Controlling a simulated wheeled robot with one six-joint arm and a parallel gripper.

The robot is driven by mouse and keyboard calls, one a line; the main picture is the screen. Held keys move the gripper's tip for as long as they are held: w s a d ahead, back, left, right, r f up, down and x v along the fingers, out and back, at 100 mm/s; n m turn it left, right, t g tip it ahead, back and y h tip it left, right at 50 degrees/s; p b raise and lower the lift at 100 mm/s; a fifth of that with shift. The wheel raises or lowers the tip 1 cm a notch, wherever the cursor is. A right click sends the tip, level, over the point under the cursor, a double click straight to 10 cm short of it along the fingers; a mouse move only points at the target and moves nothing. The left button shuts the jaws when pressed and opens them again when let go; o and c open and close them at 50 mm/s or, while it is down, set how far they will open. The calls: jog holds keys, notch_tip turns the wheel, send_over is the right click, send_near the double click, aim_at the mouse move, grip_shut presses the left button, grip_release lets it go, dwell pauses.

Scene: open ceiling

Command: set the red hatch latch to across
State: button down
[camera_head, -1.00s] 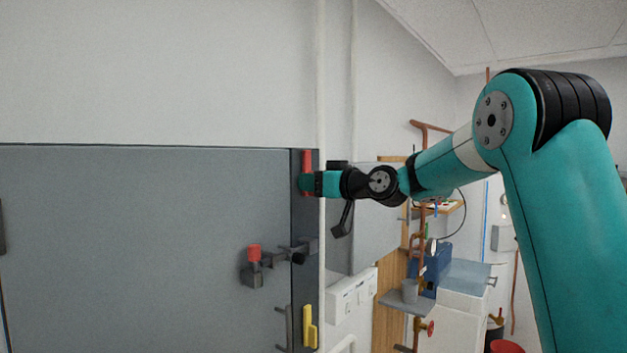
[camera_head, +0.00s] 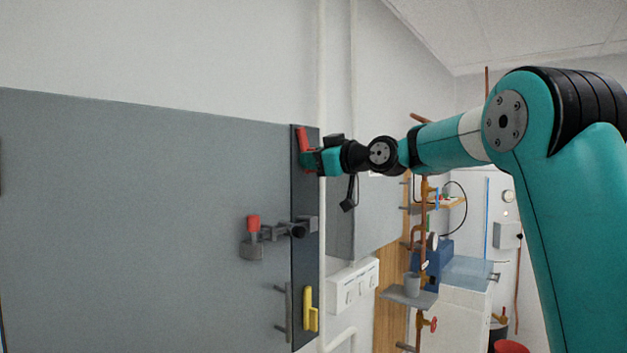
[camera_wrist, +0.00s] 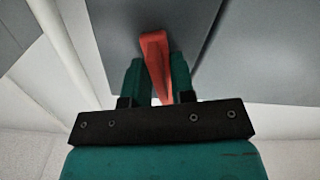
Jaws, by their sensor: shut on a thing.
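The red hatch latch (camera_head: 302,139) is a narrow bar on the dark vertical strip at the right edge of the large grey hatch panel (camera_head: 150,200). It stands near upright, with its top leaning a little to the left. My gripper (camera_head: 310,160) reaches it from the right and covers its lower part. In the wrist view the red latch (camera_wrist: 155,55) lies between the two teal fingers of my gripper (camera_wrist: 157,80), which are shut on it. The latch's pivot is hidden.
Below on the same strip are a grey bracket arm with a red knob (camera_head: 253,222) and an upright yellow latch (camera_head: 309,309). A white pipe (camera_head: 322,220) runs just right of the strip. A white switch box (camera_head: 354,287) and a shelf with a grey cup (camera_head: 412,284) stand further right.

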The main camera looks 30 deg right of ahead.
jog(key=n+b, duration=0.3)
jog(key=b, duration=0.2)
jog(key=shift+f+n, duration=0.4)
jog(key=n+b, duration=0.3)
jog(key=b, duration=0.1)
jog(key=shift+a+n, duration=0.1)
jog(key=shift+n, duration=0.2)
jog(key=n+b, duration=0.3)
jog(key=shift+n, duration=0.3)
jog(key=shift+r+n+b, duration=0.1)
jog(key=shift+n+b, duration=0.75)
jog(key=shift+n, duration=0.75)
jog(key=c, duration=1.2)
grip_release()
jog(key=shift+s, duration=0.15)
